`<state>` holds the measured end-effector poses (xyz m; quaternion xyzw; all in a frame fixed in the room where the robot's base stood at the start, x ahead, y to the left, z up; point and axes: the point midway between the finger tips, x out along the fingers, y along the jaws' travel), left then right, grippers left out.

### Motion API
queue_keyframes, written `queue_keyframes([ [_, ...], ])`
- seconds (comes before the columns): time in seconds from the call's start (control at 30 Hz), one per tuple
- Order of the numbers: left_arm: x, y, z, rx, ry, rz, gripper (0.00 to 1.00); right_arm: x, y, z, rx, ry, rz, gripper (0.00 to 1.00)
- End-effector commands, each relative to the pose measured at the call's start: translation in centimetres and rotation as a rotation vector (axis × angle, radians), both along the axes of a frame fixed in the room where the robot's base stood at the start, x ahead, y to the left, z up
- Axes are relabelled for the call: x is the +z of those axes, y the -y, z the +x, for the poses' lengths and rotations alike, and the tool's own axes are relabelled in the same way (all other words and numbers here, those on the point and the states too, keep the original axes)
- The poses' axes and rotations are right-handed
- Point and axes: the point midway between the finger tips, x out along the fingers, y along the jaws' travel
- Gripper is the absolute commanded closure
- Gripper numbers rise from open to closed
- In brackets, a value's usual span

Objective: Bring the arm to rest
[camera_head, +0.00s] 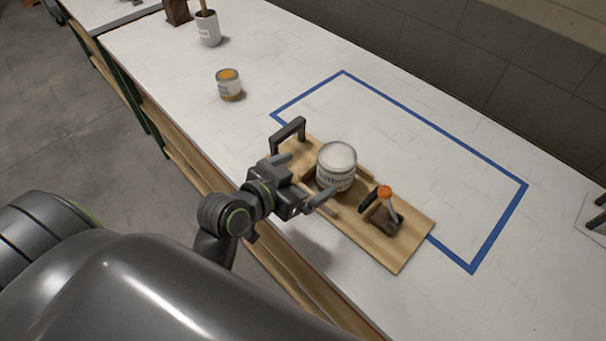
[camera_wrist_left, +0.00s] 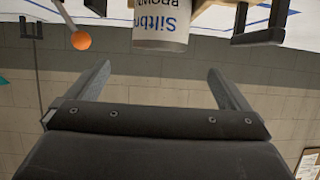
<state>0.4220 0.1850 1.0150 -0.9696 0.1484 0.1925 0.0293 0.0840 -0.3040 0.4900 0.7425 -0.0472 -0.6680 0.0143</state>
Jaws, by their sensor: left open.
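My left gripper (camera_head: 309,178) is open, with nothing between its fingers. It is at the near side of a wooden carrier board (camera_head: 408,252), close to a white-lidded can (camera_head: 337,170) that stands upright on it. In the left wrist view, which looks upside down, the two fingers (camera_wrist_left: 160,75) are spread apart. I cannot tell the exact gap between fingers and can. My right gripper is not in view.
The board overlaps a blue taped outline (camera_head: 435,127) on the white bench. A small orange-topped can (camera_head: 229,86) and a white cup (camera_head: 208,30) stand farther back.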

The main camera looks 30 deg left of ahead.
Motion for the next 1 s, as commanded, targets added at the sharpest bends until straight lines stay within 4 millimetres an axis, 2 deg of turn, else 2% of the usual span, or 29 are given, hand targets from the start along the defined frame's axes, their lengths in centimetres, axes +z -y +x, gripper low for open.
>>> queue_keyframes([
  [0.47, 0.0, 0.0, 0.0, 0.0, -0.001, 0.0, 0.0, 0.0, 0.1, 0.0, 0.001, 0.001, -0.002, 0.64],
  [0.57, -0.9, -0.5, -0.7, 0.008, -0.043, 0.011, 0.0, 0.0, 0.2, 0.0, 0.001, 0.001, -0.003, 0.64],
  [0.67, -3.5, -1.9, -2.9, 0.041, -0.171, 0.046, 0.0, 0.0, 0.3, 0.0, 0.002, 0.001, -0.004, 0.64],
  [0.8, -8.0, -5.5, -8.3, 0.145, -0.438, 0.115, 0.0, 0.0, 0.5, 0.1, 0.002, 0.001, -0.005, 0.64],
  [0.9, -10.2, -8.2, -12.5, 0.243, -0.61, 0.163, 0.0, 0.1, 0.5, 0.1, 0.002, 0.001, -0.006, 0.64],
  [1.0, -11.5, -10.6, -16.6, 0.348, -0.758, 0.21, 0.0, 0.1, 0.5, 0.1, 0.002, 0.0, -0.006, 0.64],
])
